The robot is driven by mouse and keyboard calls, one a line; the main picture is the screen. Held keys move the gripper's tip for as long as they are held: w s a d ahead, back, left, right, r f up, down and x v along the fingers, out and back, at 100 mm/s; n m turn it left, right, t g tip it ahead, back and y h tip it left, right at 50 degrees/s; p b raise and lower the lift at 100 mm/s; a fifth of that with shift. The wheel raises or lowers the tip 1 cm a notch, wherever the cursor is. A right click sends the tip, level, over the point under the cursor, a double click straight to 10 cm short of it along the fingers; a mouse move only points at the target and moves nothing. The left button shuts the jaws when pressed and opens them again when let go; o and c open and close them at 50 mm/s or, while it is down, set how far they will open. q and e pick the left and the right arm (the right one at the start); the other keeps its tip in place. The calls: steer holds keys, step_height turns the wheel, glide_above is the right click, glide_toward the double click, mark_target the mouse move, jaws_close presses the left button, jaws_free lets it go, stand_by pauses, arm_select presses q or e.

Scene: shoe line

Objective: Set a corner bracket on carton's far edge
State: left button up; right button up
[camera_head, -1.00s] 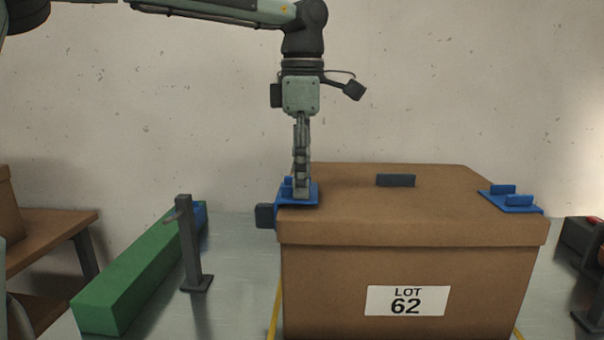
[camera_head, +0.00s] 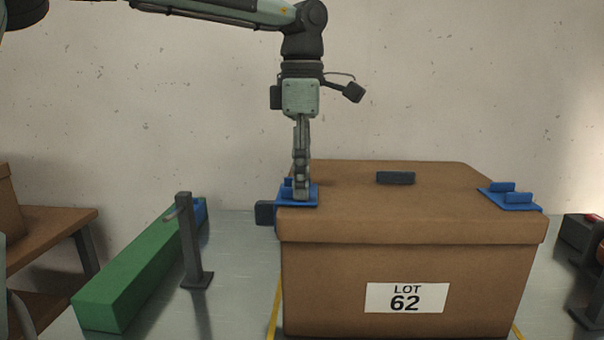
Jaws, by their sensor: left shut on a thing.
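The brown carton (camera_head: 405,262) with a LOT 62 label stands on the metal surface. My left gripper (camera_head: 301,196) points down at the carton's top left edge. It is shut on a blue corner bracket (camera_head: 312,200), which sits at that edge and hangs partly over the left side. Whether the bracket bears fully on the carton is hard to tell. A second blue corner bracket (camera_head: 512,205) lies on the carton's right edge, with no gripper on it. My right gripper is not in view.
A dark block (camera_head: 396,178) is on the carton's top. Another dark block (camera_head: 264,213) is beside its left edge. A long green box (camera_head: 135,275) with something blue at its far end and a dark post (camera_head: 190,245) stand left. A wooden bench (camera_head: 45,240) is farther left.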

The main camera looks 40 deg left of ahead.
arm_select(q)
steer(key=o, duration=1.3)
steer(key=shift+c, duration=0.2)
steer(key=o, duration=0.4)
steer(key=shift+r, duration=0.1)
steer(key=shift+r+p, duration=0.65)
steer(key=shift+r, duration=2.75)
steer(key=shift+f, duration=0.1)
